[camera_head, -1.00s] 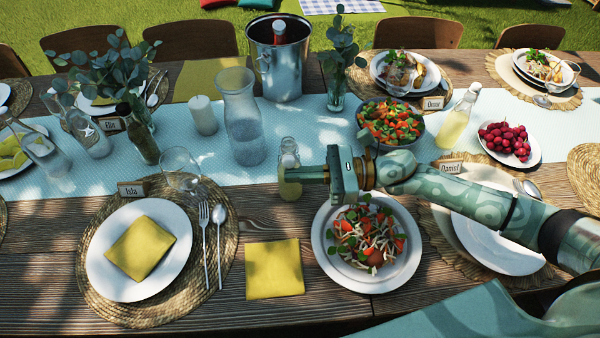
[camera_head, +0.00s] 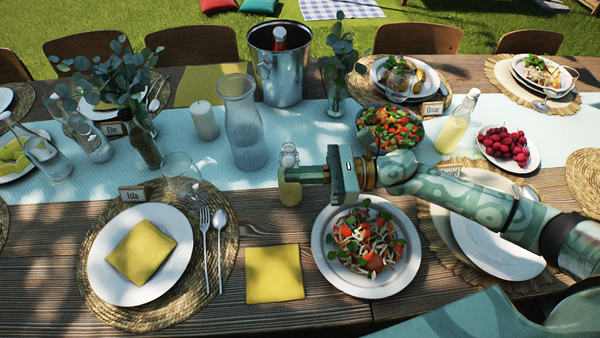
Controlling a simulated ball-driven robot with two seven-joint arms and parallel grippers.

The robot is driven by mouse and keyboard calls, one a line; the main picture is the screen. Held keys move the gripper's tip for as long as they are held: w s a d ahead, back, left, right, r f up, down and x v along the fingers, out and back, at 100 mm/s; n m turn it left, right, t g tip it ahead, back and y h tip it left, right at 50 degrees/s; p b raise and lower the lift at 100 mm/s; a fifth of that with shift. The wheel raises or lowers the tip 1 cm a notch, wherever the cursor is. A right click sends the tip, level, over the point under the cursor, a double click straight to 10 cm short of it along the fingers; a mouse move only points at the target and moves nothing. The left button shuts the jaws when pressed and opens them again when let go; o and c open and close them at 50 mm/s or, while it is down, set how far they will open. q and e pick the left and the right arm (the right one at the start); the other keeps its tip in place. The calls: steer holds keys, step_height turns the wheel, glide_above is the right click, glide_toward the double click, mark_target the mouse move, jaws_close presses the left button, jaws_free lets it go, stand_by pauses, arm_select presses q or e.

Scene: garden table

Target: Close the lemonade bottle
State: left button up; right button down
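A small glass bottle (camera_head: 290,191) with yellow liquid stands on the near edge of the table runner, left of my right gripper (camera_head: 302,174). The gripper's fingers point left and reach the bottle's side at mid height; whether they touch or grip it cannot be told. The bottle's upper part is clear glass, and its closure is too small to make out. A second, taller bottle (camera_head: 455,130) with pale yellow liquid stands upright behind my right arm, with a light top. My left gripper is not in view.
A glass carafe (camera_head: 243,130) stands behind and left of the near bottle. A salad plate (camera_head: 323,262) lies below my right forearm, and a yellow napkin (camera_head: 274,273) lies to its left. A bowl of vegetables (camera_head: 390,128) stands behind the arm. Bare wood shows around the napkin.

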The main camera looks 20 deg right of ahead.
mark_target(289, 155)
steer(key=shift+r, duration=0.15)
steer(key=shift+w+d+r, duration=0.1)
steer(key=shift+w+r, duration=0.2)
steer(key=shift+r, duration=0.1)
steer(key=shift+w, duration=0.1)
steer(key=shift+w+d+r, duration=0.1)
steer(key=shift+w+r, duration=0.3)
steer(key=shift+w, duration=0.2)
stand_by(0.4)
steer(key=shift+w+d+r+b, duration=0.15)
steer(key=shift+w+r+b, duration=0.15)
steer(key=shift+w+b, duration=0.05)
steer(key=shift+s, duration=0.1)
stand_by(0.3)
steer(key=shift+s+r, duration=0.15)
steer(key=shift+s, duration=0.35)
